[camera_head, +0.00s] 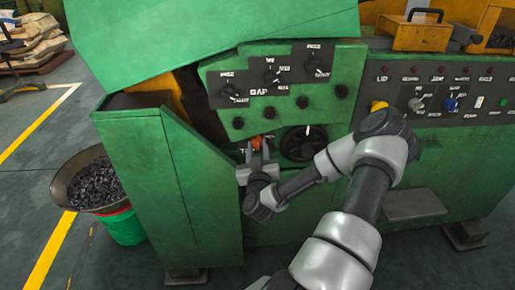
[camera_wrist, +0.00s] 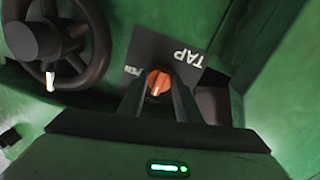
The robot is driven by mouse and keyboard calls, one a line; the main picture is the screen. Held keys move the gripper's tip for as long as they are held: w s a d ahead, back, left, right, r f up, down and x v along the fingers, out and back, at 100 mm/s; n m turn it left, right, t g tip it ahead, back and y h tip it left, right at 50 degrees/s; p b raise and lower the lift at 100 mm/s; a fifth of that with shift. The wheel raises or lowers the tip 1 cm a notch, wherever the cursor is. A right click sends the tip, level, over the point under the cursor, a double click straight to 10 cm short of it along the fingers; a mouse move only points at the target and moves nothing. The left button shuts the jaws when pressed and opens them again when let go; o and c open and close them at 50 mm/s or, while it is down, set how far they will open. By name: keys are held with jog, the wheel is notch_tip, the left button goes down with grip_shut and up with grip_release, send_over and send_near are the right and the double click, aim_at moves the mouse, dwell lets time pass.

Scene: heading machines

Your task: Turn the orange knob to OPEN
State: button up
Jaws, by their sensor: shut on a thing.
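The orange knob (camera_head: 256,143) is on the front of the green machine, below the black knob panels. In the wrist view the orange knob (camera_wrist: 158,83) sits on a dark label plate (camera_wrist: 175,55) reading TAP, with part of another word at its left edge. My gripper (camera_head: 257,154) reaches the knob from the front. In the wrist view its two dark fingers (camera_wrist: 159,92) stand on either side of the knob, shut on it. The knob's pale pointer mark shows between the fingers. The fingers hide part of the plate, and I cannot read a full OPEN mark.
A black handwheel (camera_head: 304,143) is just right of the knob; it also shows in the wrist view (camera_wrist: 97,40). Black knobs on the GAP panel (camera_head: 240,88) are above. A green side wall (camera_head: 205,180) stands close to the left. A pan of dark pieces (camera_head: 95,186) is further left.

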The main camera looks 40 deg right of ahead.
jog(key=shift+o, duration=0.2)
jog(key=shift+m, duration=0.3)
jog(key=shift+w+a+m+b, duration=0.1)
jog(key=shift+m+b, duration=0.4)
jog(key=shift+m, duration=0.5)
jog(key=shift+c, duration=0.2)
jog(key=m, duration=0.2)
jog(key=shift+m+b, duration=0.4)
jog(key=shift+o, duration=0.2)
jog(key=m+b, duration=0.1)
jog(key=m, duration=0.2)
jog(key=shift+m+y, duration=0.3)
jog(key=m+b, duration=0.1)
jog(key=m, duration=0.3)
jog(key=shift+r, duration=0.1)
jog(key=shift+m+y+b, duration=0.3)
jog(key=shift+m+b, duration=0.35)
jog(key=shift+m, duration=1.15)
jog(key=shift+c, duration=0.2)
jog(key=o, duration=1.1)
jog(key=shift+c, duration=0.2)
